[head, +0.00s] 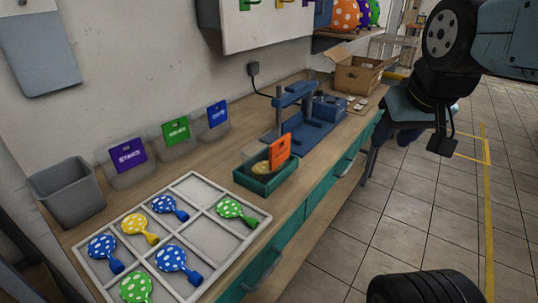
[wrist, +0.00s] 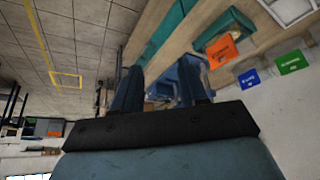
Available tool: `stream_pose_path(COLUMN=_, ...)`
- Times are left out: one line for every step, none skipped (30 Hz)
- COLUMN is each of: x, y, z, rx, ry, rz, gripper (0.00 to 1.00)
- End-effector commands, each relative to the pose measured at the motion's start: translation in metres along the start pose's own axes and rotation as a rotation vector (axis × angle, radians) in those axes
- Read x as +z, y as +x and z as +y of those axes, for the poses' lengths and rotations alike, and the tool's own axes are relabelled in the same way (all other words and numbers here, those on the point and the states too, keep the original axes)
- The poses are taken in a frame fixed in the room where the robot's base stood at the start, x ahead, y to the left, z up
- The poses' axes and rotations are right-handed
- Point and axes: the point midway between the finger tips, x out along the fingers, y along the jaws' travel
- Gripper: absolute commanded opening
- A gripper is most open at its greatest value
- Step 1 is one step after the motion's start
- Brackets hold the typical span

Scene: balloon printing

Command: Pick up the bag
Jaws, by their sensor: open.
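No thing is plainly marked as the bag. Flat packet-like pieces show: an orange one (head: 279,152) upright in a small teal box (head: 262,189), and purple (head: 127,154), green (head: 175,132) and blue (head: 217,114) ones with light print in clear bins along the wall. The wrist view also shows the orange one (wrist: 222,51), the blue one (wrist: 250,78) and the green one (wrist: 291,62). My gripper (wrist: 160,68) is open, with nothing seen between its fingers. It is apart from all these pieces; in the head view my arm is at the upper right, beyond the bench edge.
A white divided tray (head: 192,222) holds several dotted balloons at the near end of the wooden bench. A grey bin (head: 67,192) stands behind it. A blue press (head: 300,115) and an open cardboard box (head: 358,75) stand farther along. The tiled floor (head: 400,220) is open.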

Motion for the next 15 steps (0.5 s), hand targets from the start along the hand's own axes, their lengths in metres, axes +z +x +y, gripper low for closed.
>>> stream_pose_path(x=-0.004, y=0.001, z=-0.001, rx=-0.002, ry=-0.029, rz=-0.006, gripper=0.43)
stream_pose_path(x=-0.006, y=0.002, z=-0.002, rx=-0.003, ry=-0.057, rz=-0.011, gripper=0.43)
stream_pose_path(x=-0.011, y=0.004, z=0.001, rx=-0.005, ry=-0.105, rz=-0.021, gripper=0.43)
stream_pose_path(x=-0.015, y=0.006, z=0.000, rx=-0.006, ry=-0.150, rz=-0.028, gripper=0.43)
stream_pose_path(x=-0.020, y=0.008, z=-0.002, rx=-0.008, ry=-0.201, rz=-0.038, gripper=0.43)
stream_pose_path(x=-0.027, y=0.011, z=-0.005, rx=-0.011, ry=-0.279, rz=-0.050, gripper=0.43)
stream_pose_path(x=-0.033, y=0.013, z=-0.007, rx=-0.012, ry=-0.346, rz=-0.061, gripper=0.43)
stream_pose_path(x=-0.039, y=0.017, z=-0.011, rx=-0.015, ry=-0.414, rz=-0.072, gripper=0.43)
stream_pose_path(x=-0.048, y=0.021, z=-0.015, rx=-0.019, ry=-0.510, rz=-0.087, gripper=0.43)
stream_pose_path(x=-0.054, y=0.025, z=-0.019, rx=-0.022, ry=-0.582, rz=-0.098, gripper=0.43)
stream_pose_path(x=-0.061, y=0.028, z=-0.023, rx=-0.025, ry=-0.654, rz=-0.108, gripper=0.43)
stream_pose_path(x=-0.069, y=0.033, z=-0.029, rx=-0.029, ry=-0.750, rz=-0.121, gripper=0.43)
stream_pose_path(x=-0.075, y=0.037, z=-0.033, rx=-0.032, ry=-0.822, rz=-0.131, gripper=0.43)
stream_pose_path(x=-0.081, y=0.042, z=-0.038, rx=-0.036, ry=-0.895, rz=-0.142, gripper=0.43)
stream_pose_path(x=-0.089, y=0.047, z=-0.046, rx=-0.040, ry=-0.992, rz=-0.155, gripper=0.43)
